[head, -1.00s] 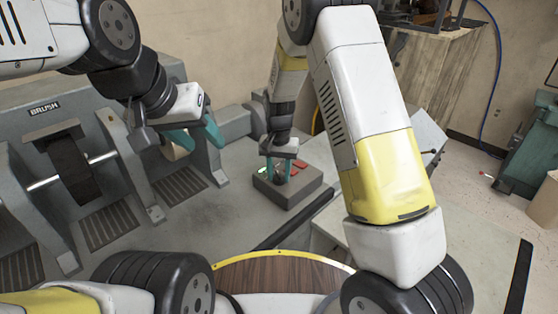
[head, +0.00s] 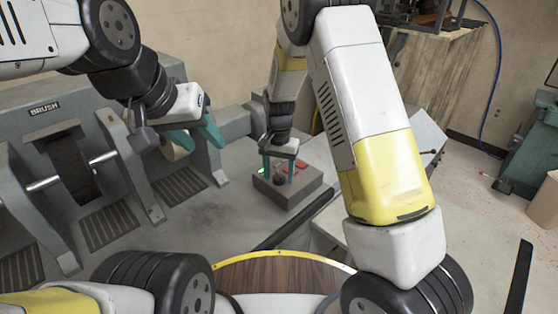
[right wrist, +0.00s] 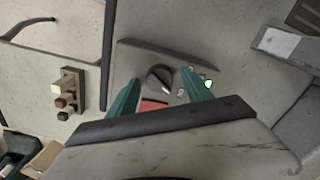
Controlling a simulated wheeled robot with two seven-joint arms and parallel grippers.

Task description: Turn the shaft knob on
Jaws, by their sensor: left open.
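The shaft knob (head: 281,178) is a dark round knob on top of a grey control box (head: 300,190). It also shows in the right wrist view (right wrist: 160,77), with a pale pointer line across it. My right gripper (head: 278,174) is above the box with its fingers apart on either side of the knob. In the right wrist view a gap shows between the knob and both fingers. A green light (right wrist: 209,84) glows beside the right finger. My left gripper (head: 194,138) is open and empty, by the grey machine's right side, away from the box.
The grey machine (head: 70,130) with a BRUSH label stands at the left. A red button (right wrist: 152,108) on the box is partly hidden by my right gripper. A small panel with several buttons (right wrist: 68,93) lies left of the box. A wooden cabinet (head: 430,80) stands behind.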

